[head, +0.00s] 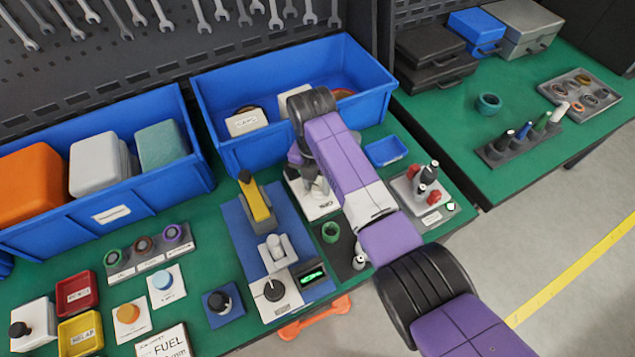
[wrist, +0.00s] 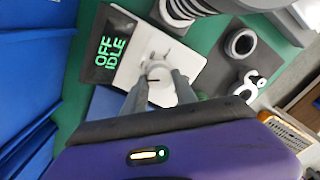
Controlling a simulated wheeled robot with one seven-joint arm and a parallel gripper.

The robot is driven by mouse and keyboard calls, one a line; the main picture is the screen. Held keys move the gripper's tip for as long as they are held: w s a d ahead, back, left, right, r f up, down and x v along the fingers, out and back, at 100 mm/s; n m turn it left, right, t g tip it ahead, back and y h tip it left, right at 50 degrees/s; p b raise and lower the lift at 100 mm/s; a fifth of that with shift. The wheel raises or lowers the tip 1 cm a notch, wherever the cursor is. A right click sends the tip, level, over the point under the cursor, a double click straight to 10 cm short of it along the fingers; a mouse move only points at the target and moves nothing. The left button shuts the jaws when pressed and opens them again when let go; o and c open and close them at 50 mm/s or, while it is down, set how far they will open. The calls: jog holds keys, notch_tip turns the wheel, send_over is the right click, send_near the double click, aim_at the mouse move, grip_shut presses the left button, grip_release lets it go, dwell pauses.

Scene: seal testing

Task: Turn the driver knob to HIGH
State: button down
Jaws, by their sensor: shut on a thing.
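The driver unit is a white box (wrist: 133,68) with a black display (wrist: 108,46) reading "OFF IDLE" in green, seen in the wrist view. Its pale round knob (wrist: 157,70) stands between my fingertips. My gripper (wrist: 159,82) is shut on this knob, with one finger on each side. A dark line shows on the white face just beyond the knob, but I cannot read any marks there. In the head view my gripper (head: 314,187) is down over a white plate (head: 318,209); my arm and gripper hide the knob and display.
A blue bin (head: 218,101) stands behind my gripper and a small blue tray (head: 386,151) to its right. A green ring (head: 330,232) lies nearby in front. Another white unit (head: 275,297) with a knob stands at the front left. A red-knobbed fixture (head: 428,185) is at right.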

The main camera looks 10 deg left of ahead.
aim_at(319, 184)
jog(key=m, duration=0.5)
jog(key=shift+w+r+p, duration=0.1)
jog(key=shift+w+p, duration=0.05)
jog(key=shift+p, duration=0.25)
jog(key=m, duration=0.5)
jog(key=shift+m+p, duration=0.3)
jog(key=shift+m, duration=0.1)
jog(key=m, duration=0.5)
jog(key=shift+w+y+p, duration=0.15)
jog(key=shift+y+p, duration=0.15)
jog(key=shift+p, duration=0.05)
jog(key=m, duration=0.6)
jog(key=shift+p, duration=0.4)
jog(key=shift+m, duration=0.3)
jog(key=c, duration=1)
grip_release()
jog(key=shift+w+d+r+b, duration=0.1)
jog(key=shift+r+b, duration=0.1)
jog(key=shift+r, duration=1.75)
jog(key=shift+w+d+r+b, duration=0.1)
jog(key=shift+r+b, duration=0.05)
jog(key=shift+r, duration=1.75)
